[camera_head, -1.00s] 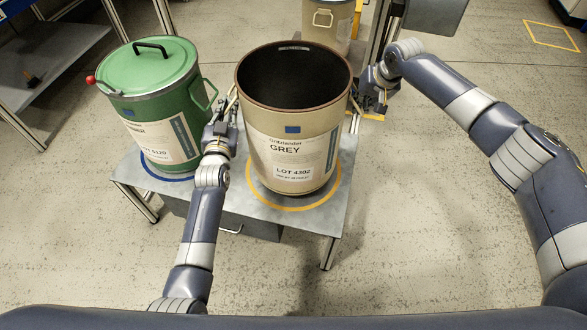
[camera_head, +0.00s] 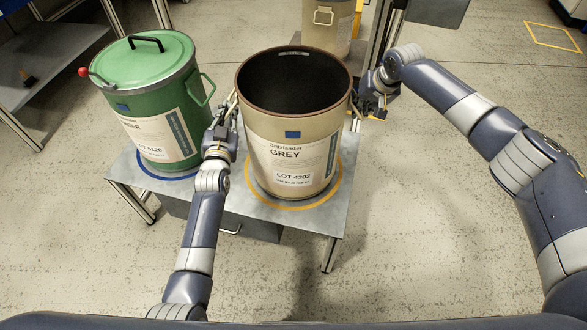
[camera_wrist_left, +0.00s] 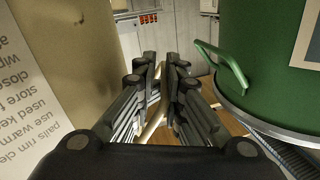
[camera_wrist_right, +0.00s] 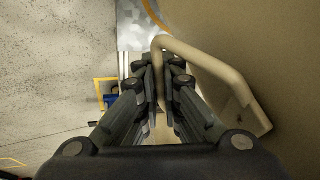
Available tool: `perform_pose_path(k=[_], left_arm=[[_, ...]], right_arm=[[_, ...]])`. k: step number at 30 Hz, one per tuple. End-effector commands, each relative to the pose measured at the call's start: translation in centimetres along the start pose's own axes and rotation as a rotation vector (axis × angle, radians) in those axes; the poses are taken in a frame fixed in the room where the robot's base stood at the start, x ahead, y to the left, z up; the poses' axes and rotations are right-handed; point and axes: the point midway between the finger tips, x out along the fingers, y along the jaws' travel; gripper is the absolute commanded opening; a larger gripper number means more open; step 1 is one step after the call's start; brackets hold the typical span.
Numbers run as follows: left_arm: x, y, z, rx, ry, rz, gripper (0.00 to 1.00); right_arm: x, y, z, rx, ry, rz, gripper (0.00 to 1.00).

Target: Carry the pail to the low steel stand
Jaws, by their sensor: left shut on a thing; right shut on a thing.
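The pail (camera_head: 290,125) is a tall, open beige drum with a brown rim and a white label reading GREY, LOT 4302. It is upright over a yellow ring (camera_head: 331,192) on a low steel stand (camera_head: 229,200); I cannot tell whether its base touches the top. My left gripper (camera_head: 230,108) is shut on the pail's left handle (camera_wrist_left: 148,130), between this pail and a green one. My right gripper (camera_head: 360,105) is shut on the right handle (camera_wrist_right: 215,68), beside the pail's wall. The pail's inside is dark, and no contents show.
A green lidded pail (camera_head: 150,110) with a red knob stands on a blue ring (camera_head: 185,175) close to the left gripper. Another beige pail (camera_head: 328,30) is behind. A grey shelf (camera_head: 60,65) is at upper left. Floor (camera_head: 440,220) at the right is clear.

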Motion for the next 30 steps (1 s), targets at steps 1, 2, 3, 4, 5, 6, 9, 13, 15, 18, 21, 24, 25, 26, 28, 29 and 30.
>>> perform_pose_path(k=[1, 2, 3, 4, 5, 6, 9, 13, 15, 18, 21, 24, 25, 26, 28, 29, 30], left_arm=[[0.2, -0.8, -0.2, -0.007, 0.015, -0.015, 0.0], [0.2, -0.8, -0.1, -0.007, 0.015, -0.015, 0.0], [0.2, -0.8, 0.0, -0.007, 0.015, -0.015, 0.0], [0.2, -0.8, 0.1, -0.007, 0.015, -0.015, 0.0], [0.2, -0.7, 0.3, -0.007, 0.015, -0.015, 0.0], [0.1, -0.7, 0.6, -0.007, 0.005, -0.012, 0.16], [0.1, -0.7, 0.6, -0.006, 0.004, -0.012, 0.33], [0.0, -0.4, 0.6, -0.004, 0.002, -0.008, 0.33], [0.0, -0.3, 0.6, -0.003, 0.002, -0.007, 0.33], [-0.1, -0.2, 0.7, -0.003, 0.0, -0.006, 0.33], [-0.8, -0.1, 0.8, -0.002, -0.002, -0.005, 0.33], [-2.0, -0.1, 0.8, -0.002, -0.001, -0.005, 0.33], [-2.4, -0.1, 0.8, -0.002, -0.001, -0.005, 0.33], [-2.9, -0.1, 0.8, -0.002, -0.001, -0.005, 0.33], [-4.3, -0.1, 0.9, -0.002, -0.001, -0.006, 0.33], [-4.8, -0.2, 0.8, -0.002, -0.001, -0.006, 0.33], [-5.6, -0.2, 0.8, -0.003, -0.001, -0.006, 0.33]], right_arm=[[0.2, 1.1, -0.1, 0.007, 0.005, 0.017, 0.0], [0.3, 1.1, -0.1, 0.007, 0.005, 0.017, 0.0], [0.4, 1.2, -0.1, 0.007, 0.005, 0.017, 0.0], [0.5, 1.2, 0.0, 0.007, 0.005, 0.017, 0.0], [0.7, 1.2, 0.0, 0.007, 0.005, 0.017, 0.0], [0.7, 1.3, 0.2, 0.007, -0.001, 0.02, 0.13], [0.7, 1.2, 0.2, 0.007, 0.0, 0.019, 0.26], [0.6, 0.9, 0.2, 0.005, 0.0, 0.014, 0.26], [0.6, 0.8, 0.2, 0.004, 0.001, 0.012, 0.26], [0.6, 0.7, 0.2, 0.003, 0.001, 0.009, 0.26], [0.6, 0.6, 0.2, 0.003, 0.001, 0.008, 0.26], [0.6, 0.6, 0.2, 0.002, 0.001, 0.007, 0.26], [0.6, 0.5, 0.2, 0.002, 0.001, 0.007, 0.26], [0.6, 0.5, 0.2, 0.002, 0.001, 0.006, 0.26], [0.6, 0.5, 0.2, 0.002, 0.001, 0.006, 0.26], [0.6, 0.5, 0.2, 0.002, 0.001, 0.006, 0.26], [0.6, 0.5, 0.2, 0.002, 0.001, 0.006, 0.26]])
